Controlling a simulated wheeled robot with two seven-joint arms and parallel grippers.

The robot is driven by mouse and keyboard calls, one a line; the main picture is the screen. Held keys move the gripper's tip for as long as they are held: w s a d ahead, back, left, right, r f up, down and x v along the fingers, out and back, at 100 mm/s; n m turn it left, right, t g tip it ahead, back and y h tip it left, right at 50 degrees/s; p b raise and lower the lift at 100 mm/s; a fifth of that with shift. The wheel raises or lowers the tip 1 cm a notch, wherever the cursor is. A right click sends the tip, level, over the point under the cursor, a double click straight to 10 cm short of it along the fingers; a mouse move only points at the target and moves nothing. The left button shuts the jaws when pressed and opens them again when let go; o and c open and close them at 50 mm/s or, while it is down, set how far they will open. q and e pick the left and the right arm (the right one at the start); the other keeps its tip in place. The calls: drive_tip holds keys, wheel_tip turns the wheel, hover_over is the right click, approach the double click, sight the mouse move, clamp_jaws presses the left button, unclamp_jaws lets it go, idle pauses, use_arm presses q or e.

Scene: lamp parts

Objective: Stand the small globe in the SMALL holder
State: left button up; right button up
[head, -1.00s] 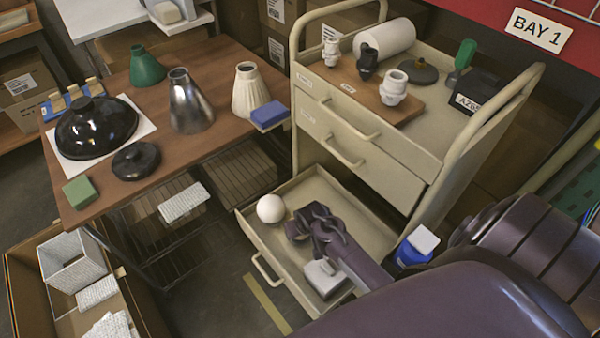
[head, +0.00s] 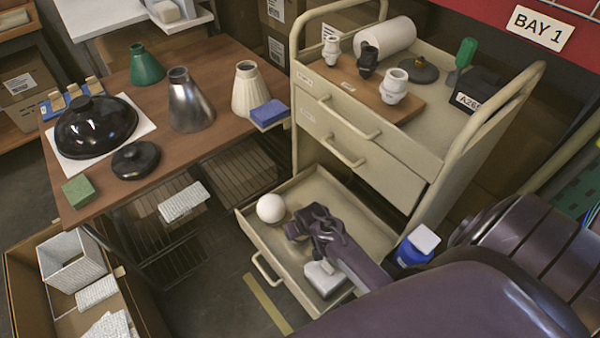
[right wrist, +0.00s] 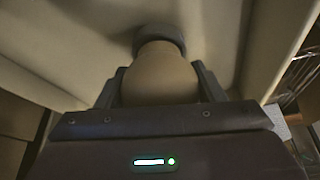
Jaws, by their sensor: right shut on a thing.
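My right gripper (head: 300,228) is low inside the open bottom drawer of the cart. In the right wrist view, its fingers (right wrist: 158,86) are shut on a rounded, tan-looking globe (right wrist: 158,72). A darker grey ring (right wrist: 160,35) shows at the globe's far end; I cannot tell if it is the globe's collar or a separate holder. In the head view the gripper hides the held globe. A white globe (head: 270,208) lies in the drawer, left of the gripper. I cannot tell which part is the SMALL holder. My left gripper is not in view.
The drawer (head: 262,240) has raised walls close around my gripper. A pale block (head: 323,279) lies under my forearm. On the cart top, a wooden board (head: 411,109) bears white and black fittings. The brown table (head: 215,145) holds shades and a black dome (head: 95,128).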

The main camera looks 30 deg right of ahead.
drive_tip(key=shift+f, duration=0.3)
drive_tip(key=shift+f, duration=0.5)
idle(1.6)
drive_tip(key=o, duration=1)
drive_tip(key=shift+r, duration=0.1)
drive_tip(key=p+v, duration=0.1)
drive_tip(key=v, duration=0.6)
drive_tip(key=shift+s+r, duration=0.1)
drive_tip(key=shift+r, duration=0.2)
drive_tip(key=shift+s, duration=0.1)
